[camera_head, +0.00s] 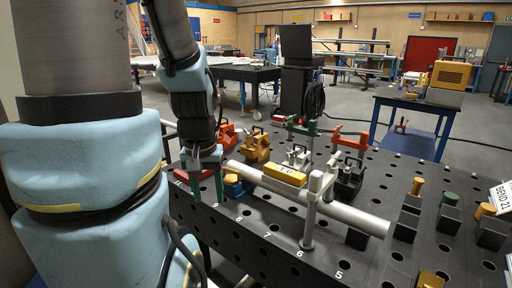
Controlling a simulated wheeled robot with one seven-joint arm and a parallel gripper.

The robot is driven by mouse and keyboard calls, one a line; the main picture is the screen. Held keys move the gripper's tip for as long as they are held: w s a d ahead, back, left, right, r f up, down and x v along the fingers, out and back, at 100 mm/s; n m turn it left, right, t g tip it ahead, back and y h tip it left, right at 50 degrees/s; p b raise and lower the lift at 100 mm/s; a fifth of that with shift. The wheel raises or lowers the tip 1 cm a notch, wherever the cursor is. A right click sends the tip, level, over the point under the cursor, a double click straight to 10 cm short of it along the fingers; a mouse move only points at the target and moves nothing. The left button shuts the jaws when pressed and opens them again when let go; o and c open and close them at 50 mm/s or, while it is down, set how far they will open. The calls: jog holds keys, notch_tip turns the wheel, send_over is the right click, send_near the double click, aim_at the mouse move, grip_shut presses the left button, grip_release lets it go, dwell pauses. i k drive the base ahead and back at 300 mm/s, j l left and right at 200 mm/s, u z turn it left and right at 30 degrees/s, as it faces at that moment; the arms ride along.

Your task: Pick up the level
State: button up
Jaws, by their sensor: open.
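The level appears to be the small yellow block (284,175) lying on top of the grey pipe (340,211), left of the grey clamp post. It has dark marks on its side that are too small to read. My gripper (207,189) points down over the left edge of the black perforated table (268,243). Its two green fingers are apart with nothing visible between them. The gripper is left of the level and apart from it in the picture. The pipe's left end lies close to the right of the fingers.
A grey clamp (311,205) stands over the pipe beside the level. Red (227,134), yellow (256,148) and black (348,178) tools stand behind the pipe, with green and orange clamps. Dark blocks with yellow and green knobs (451,198) fill the table's right side.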

aim_at(291, 181)
jog(key=i+j+u, duration=0.1)
jog(key=i+u, duration=0.15)
jog(key=u, duration=0.25)
jog(key=i+u, duration=0.3)
jog(key=u, duration=0.15)
